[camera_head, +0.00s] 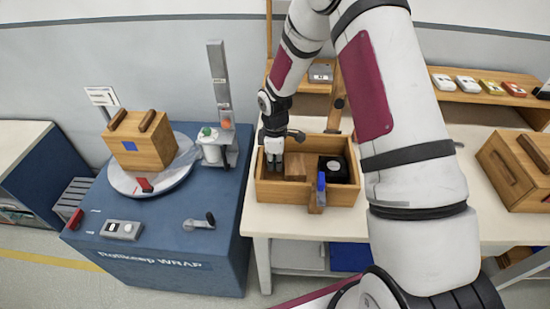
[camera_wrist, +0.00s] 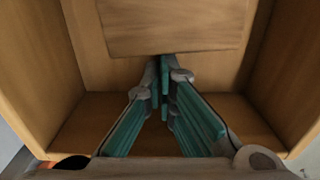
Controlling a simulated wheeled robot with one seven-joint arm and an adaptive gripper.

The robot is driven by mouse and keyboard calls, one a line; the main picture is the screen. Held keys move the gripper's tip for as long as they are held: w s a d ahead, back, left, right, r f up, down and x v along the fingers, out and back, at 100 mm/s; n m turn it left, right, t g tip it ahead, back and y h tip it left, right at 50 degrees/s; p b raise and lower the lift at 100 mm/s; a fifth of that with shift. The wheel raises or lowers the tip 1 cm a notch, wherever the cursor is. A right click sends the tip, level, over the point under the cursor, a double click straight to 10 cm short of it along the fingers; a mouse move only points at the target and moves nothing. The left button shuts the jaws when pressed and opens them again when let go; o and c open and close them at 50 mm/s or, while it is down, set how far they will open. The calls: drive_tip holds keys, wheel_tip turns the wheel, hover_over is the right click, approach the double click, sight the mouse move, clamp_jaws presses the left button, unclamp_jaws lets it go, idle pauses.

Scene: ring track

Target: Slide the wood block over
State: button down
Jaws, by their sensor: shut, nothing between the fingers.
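The wood block (camera_head: 297,166) lies in an open wooden tray (camera_head: 276,191) on the pale bench. My gripper (camera_head: 273,170) points down into the tray's left end, just left of the block. In the wrist view the block (camera_wrist: 172,26) fills the top middle, and my shut, empty gripper (camera_wrist: 164,66) has its teal-lined fingers together at its near edge. I cannot tell whether the fingertips touch the block. The fingertips are partly hidden in the head view.
A black box with a round disc (camera_head: 335,168) sits in the tray's right part. A blue-topped piece (camera_head: 321,186) stands at its front wall. Tray walls are close around my gripper. A wrapping machine (camera_head: 170,250) with a wooden case (camera_head: 142,140) stands left.

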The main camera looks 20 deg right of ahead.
sight(290, 162)
drive_tip(key=shift+s+d, duration=0.3)
drive_tip(key=shift+d, duration=0.4)
drive_tip(key=shift+s+d, duration=0.25)
drive_tip(key=shift+d, duration=0.45)
drive_tip(key=shift+s+d, duration=0.3)
drive_tip(key=shift+d, duration=0.4)
